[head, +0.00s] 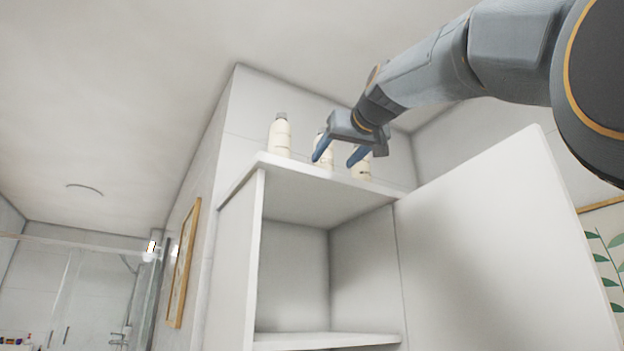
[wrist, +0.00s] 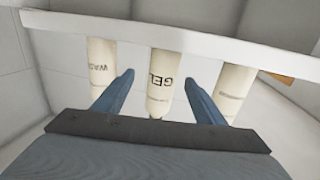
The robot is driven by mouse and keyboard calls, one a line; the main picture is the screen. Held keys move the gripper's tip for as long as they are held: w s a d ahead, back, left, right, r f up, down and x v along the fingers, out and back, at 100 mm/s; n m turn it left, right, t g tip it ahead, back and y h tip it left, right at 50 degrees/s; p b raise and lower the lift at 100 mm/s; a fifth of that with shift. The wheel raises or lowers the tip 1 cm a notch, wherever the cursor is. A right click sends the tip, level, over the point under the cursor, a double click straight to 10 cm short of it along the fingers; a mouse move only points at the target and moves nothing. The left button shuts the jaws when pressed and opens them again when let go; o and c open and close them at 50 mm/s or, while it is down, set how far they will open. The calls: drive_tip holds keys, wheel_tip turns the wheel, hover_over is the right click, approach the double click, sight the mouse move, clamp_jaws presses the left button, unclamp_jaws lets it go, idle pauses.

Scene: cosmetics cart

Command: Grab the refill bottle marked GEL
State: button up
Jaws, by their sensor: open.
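The cream bottle marked GEL (wrist: 160,95) is the middle one of three in the wrist view, with its label upside down in the picture. In the head view the middle bottle (head: 328,161) stands upright on top of the white cabinet, partly hidden by my gripper. My gripper (head: 336,160) is open and empty in front of the bottles. In the wrist view its two blue fingers (wrist: 160,80) appear on either side of the GEL bottle, with gaps at both sides. How far the fingertips are from it in depth is unclear.
A bottle with a label starting WAS (wrist: 101,62) and another with an unreadable label (wrist: 234,88) stand close on either side. The white cabinet top (head: 300,167) is a narrow ledge. Below, the cabinet's door (head: 500,240) stands open at the right.

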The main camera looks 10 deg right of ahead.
sight(327, 163)
drive_tip(key=w+p, duration=0.1)
drive_tip(key=w+a+p, duration=0.1)
drive_tip(key=w, duration=0.1)
drive_tip(key=shift+r, duration=0.15)
drive_tip(key=shift+w+a+p, duration=0.2)
drive_tip(key=shift+w+p, duration=1)
drive_tip(key=shift+w, duration=0.75)
drive_tip(key=c, duration=1.2)
drive_tip(key=shift+c, duration=0.8)
